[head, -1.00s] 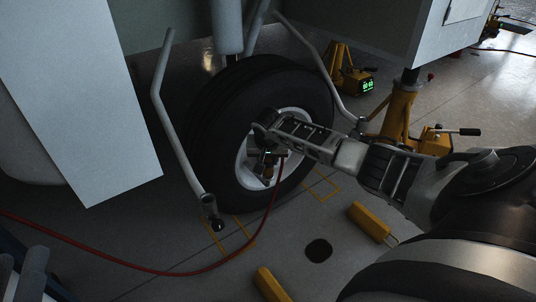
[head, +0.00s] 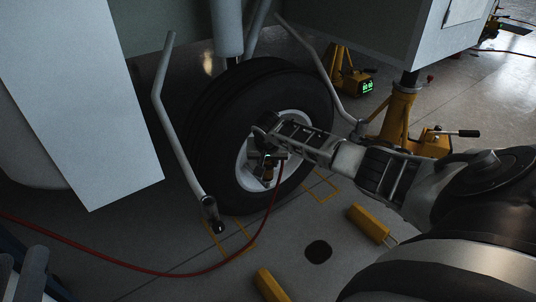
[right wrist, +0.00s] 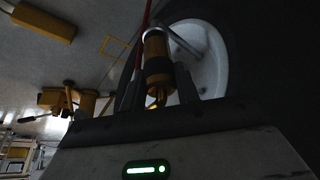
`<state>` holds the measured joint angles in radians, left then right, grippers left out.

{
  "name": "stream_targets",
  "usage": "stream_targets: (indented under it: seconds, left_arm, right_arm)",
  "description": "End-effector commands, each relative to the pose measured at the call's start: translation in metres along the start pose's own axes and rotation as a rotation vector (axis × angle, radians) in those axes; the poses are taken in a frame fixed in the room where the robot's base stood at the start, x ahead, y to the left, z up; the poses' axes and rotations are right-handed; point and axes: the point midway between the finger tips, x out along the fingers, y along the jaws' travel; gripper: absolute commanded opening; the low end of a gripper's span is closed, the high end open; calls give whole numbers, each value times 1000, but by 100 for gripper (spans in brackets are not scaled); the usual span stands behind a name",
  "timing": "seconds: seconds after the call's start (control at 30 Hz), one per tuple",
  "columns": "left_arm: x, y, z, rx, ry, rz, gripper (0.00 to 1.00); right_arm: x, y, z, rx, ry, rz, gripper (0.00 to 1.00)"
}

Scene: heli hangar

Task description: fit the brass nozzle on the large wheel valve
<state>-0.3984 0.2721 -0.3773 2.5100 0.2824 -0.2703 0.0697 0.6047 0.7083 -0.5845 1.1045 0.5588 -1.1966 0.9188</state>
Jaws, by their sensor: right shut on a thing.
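The large black wheel (head: 222,120) stands mid-left in the head view, with a pale rim (head: 246,178). My right gripper (head: 268,160) is in front of the rim, shut on the brass nozzle (head: 268,174). In the right wrist view the nozzle (right wrist: 156,62) sits between the dark fingers (right wrist: 157,92), with the pale wheel rim (right wrist: 207,62) behind it. A thin grey rod (right wrist: 186,44) crosses the rim beside the nozzle's upper end. I cannot tell whether it is the valve or whether they touch. My left gripper (head: 20,280) is low at the left edge, fingers apart and empty.
A red hose (head: 160,272) runs along the floor and up to the nozzle. Bent grey bars (head: 168,115) flank the wheel. Yellow chocks (head: 370,222) lie on the floor, and a yellow jack (head: 398,108) stands to the right. A white panel (head: 85,100) hangs at the left.

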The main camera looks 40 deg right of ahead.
Motion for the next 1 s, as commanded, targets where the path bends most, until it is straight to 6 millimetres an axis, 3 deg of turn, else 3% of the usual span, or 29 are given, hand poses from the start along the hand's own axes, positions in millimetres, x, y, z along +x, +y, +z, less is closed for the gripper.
stream_targets:
  seconds: [0.97, 1.0]
  left_arm:
    - [-1, -1, 6, 0, 0, 0, 36]
    - [-1, -1, 5, 0, 0, 0, 36]
  right_arm:
    - [12, 0, 4, 0, 1, -1, 4]
    - [11, 0, 4, 0, 2, -1, 40]
